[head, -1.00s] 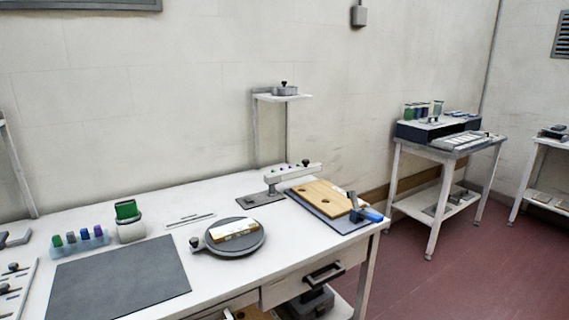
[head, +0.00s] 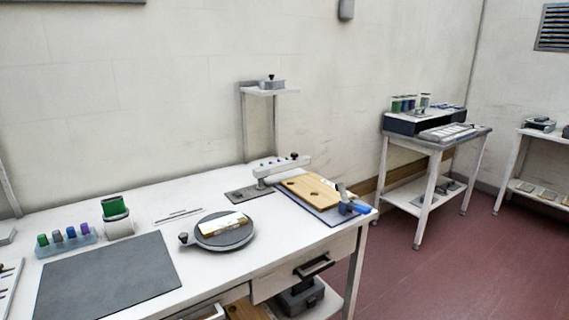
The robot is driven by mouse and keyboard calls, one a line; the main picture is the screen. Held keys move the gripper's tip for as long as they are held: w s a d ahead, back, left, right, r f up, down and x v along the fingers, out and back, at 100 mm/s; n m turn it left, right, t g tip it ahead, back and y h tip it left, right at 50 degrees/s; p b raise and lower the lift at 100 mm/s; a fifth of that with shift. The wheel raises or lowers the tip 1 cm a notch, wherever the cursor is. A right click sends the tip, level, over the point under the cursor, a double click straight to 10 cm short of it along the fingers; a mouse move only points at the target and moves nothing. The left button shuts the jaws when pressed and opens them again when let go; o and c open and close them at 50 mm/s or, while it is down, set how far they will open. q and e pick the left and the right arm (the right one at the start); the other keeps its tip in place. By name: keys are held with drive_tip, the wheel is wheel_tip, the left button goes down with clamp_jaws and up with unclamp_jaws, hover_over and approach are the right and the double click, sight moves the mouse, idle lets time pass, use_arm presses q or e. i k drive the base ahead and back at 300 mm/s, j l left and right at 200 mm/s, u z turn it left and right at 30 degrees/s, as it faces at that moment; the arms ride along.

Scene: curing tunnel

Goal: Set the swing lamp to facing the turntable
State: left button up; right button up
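The swing lamp (head: 283,167) is a white bar with small coloured spots and a dark knob at its right end, on a short post over a grey base plate (head: 246,195). Its arm points right, over the wooden board, away from the turntable. The turntable (head: 226,240) is a round dark grey disc on the white bench, with a small knob at its left. A pale, wood-edged block (head: 222,223) lies on it. Neither of my grippers is in view.
A side table (head: 437,142) stands right; red floor (head: 450,260) is clear.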

sight(263, 172)
drive_tip(key=i+l+u, duration=0.5)
drive_tip(key=i+l, duration=0.35)
drive_tip(key=l+u, duration=0.5)
drive_tip(key=l, duration=1.3)
drive_tip(key=i+j, duration=0.35)
drive_tip(key=j, duration=0.2)
